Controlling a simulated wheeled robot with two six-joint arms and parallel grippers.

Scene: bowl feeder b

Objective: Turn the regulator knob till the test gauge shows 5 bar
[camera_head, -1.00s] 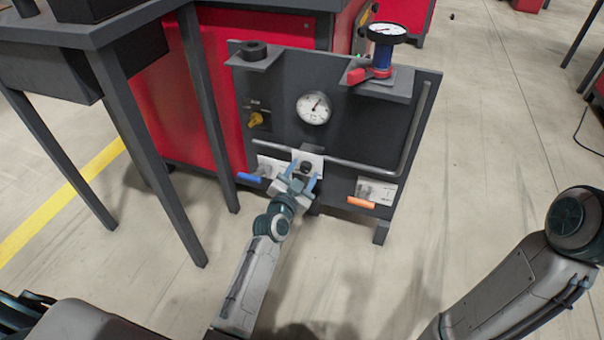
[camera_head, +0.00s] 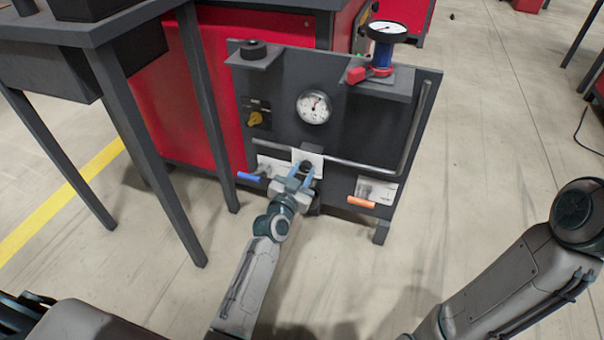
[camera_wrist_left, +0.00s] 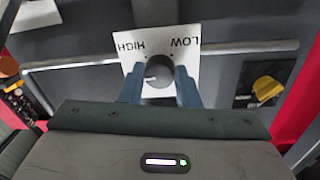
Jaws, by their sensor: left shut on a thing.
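The dark round regulator knob (camera_wrist_left: 160,69) sits on a white plate (camera_wrist_left: 183,43) marked HIGH and LOW, upside down in the left wrist view. My left gripper (camera_head: 303,174) is shut on the knob, one blue finger on each side, and partly hides it in the head view. A white round gauge (camera_head: 314,107) is set in the dark panel above the knob. Another gauge (camera_head: 387,31) stands on a blue body at the panel's top right. Their scales are too small to read. My right gripper is out of view; only part of that arm shows.
A blue-handled valve (camera_head: 250,177) is left of the knob and an orange-handled valve (camera_head: 361,202) right of it. A grey pipe (camera_head: 350,166) runs across the panel just above the knob. A yellow knob (camera_head: 255,119) is higher left. A dark table (camera_head: 190,110) stands at left.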

